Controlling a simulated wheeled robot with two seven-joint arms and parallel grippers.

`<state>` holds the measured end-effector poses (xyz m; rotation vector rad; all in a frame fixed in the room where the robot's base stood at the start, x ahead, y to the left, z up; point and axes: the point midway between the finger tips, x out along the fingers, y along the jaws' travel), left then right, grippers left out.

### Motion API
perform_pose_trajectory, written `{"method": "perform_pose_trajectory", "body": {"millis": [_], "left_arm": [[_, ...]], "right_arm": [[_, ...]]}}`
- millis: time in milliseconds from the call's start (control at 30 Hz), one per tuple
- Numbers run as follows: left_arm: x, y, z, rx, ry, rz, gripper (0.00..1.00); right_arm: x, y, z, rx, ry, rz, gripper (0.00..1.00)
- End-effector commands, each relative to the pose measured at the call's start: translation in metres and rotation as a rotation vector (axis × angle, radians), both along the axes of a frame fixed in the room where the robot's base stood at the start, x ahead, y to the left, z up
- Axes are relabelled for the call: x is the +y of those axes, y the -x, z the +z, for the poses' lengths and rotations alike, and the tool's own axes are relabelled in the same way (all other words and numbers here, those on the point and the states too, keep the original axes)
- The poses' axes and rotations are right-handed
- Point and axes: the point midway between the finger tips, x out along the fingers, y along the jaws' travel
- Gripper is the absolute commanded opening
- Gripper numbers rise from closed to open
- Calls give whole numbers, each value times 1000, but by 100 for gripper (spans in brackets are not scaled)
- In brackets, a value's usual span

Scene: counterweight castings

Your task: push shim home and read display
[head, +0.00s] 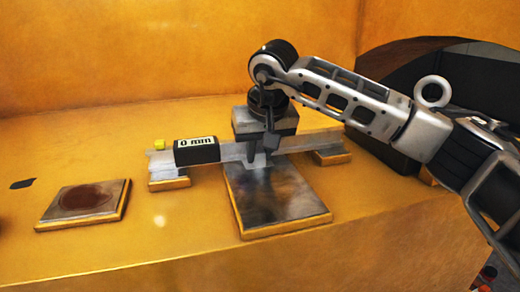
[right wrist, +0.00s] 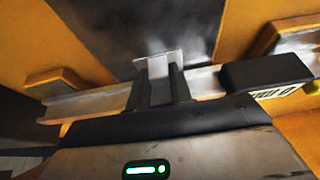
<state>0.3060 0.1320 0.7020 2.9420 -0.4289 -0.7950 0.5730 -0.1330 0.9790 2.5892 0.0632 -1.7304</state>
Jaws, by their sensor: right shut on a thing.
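A black display box (head: 197,151) reading "0 mm" sits on a long pale metal bar (head: 236,152). The box also shows in the right wrist view (right wrist: 265,72), its digits at a steep angle. My right gripper (head: 260,160) points down over the bar just right of the display. In the right wrist view its two dark fingers (right wrist: 160,88) are shut on a thin pale metal piece, likely the shim (right wrist: 158,64). The shim's lower edge and whether it touches the bar are hard to tell. My left gripper is not in view.
A dark metal plate on a yellow base (head: 280,205) lies under and in front of the bar. Yellow-edged blocks (head: 170,184) support the bar's ends. A plate with a brown round patch (head: 60,212) lies left.

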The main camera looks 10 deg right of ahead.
Motion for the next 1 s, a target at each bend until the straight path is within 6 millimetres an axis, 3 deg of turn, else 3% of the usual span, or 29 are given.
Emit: {"method": "perform_pose_trajectory", "body": {"millis": [267,300,367,733,867,1000], "left_arm": [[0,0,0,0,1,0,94],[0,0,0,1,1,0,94],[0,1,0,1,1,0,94],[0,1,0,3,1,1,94],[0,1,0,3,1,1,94],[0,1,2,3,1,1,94]], "right_arm": [[0,-1,0,-1,0,0,0],[0,0,0,-1,0,0,30],[0,0,0,-1,0,0,46],[0,1,5,-1,1,0,47],[-1,7,22,-4,-1,0,47],[-2,19,52,-6,-1,-1,47]]}}
